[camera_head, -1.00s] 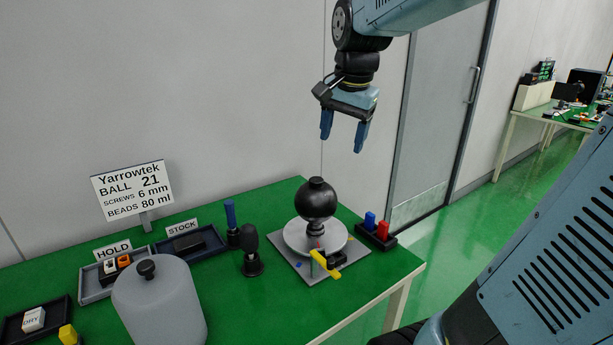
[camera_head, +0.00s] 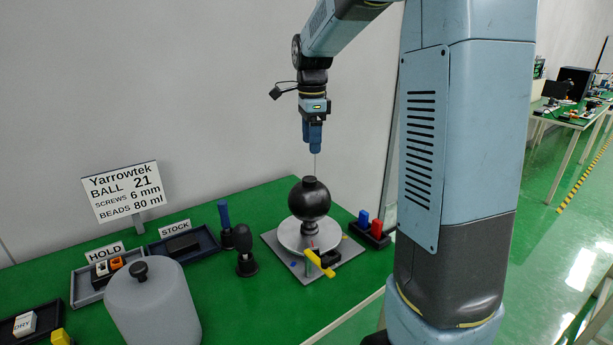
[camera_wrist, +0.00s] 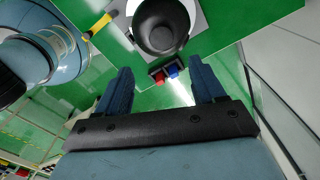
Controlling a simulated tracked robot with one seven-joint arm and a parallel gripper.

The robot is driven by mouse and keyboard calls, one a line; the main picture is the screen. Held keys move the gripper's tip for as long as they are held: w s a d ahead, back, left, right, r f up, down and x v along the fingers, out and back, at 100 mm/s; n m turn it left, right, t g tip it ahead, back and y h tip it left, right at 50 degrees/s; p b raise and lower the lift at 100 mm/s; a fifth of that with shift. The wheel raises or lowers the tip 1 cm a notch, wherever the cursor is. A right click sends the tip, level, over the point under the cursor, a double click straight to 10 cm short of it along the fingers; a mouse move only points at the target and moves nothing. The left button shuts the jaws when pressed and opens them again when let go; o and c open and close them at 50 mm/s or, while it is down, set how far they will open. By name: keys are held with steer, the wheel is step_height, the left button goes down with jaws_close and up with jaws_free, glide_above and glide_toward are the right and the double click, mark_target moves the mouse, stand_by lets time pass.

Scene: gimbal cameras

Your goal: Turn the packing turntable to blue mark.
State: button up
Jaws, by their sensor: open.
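The packing turntable (camera_head: 292,236) is a light round disc on a grey square base plate (camera_head: 350,250) near the table's right end. A black ball (camera_head: 309,199) with a short neck stands on the disc. A yellow handle (camera_head: 320,263) sticks out at its front; it also shows in the wrist view (camera_wrist: 97,25). A small blue mark (camera_head: 293,263) is on the plate at front left, and a small red mark is by the handle. My gripper (camera_head: 313,148) points down above the ball, apart from it. In the wrist view my open, empty fingers (camera_wrist: 161,95) show with the ball (camera_wrist: 160,25) beyond them.
A block holder with blue and red pieces (camera_head: 370,228) stands right of the plate. Left are a black knobbed tool (camera_head: 244,250), a blue-handled tool (camera_head: 224,214), the STOCK tray (camera_head: 210,234), the HOLD tray (camera_head: 84,294) and a grey lidded jar (camera_head: 155,308). A sign (camera_head: 122,192) stands behind.

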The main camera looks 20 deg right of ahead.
mark_target(311, 179)
step_height(311, 179, down, 11)
steer(key=shift+r, duration=0.1)
stand_by(0.3)
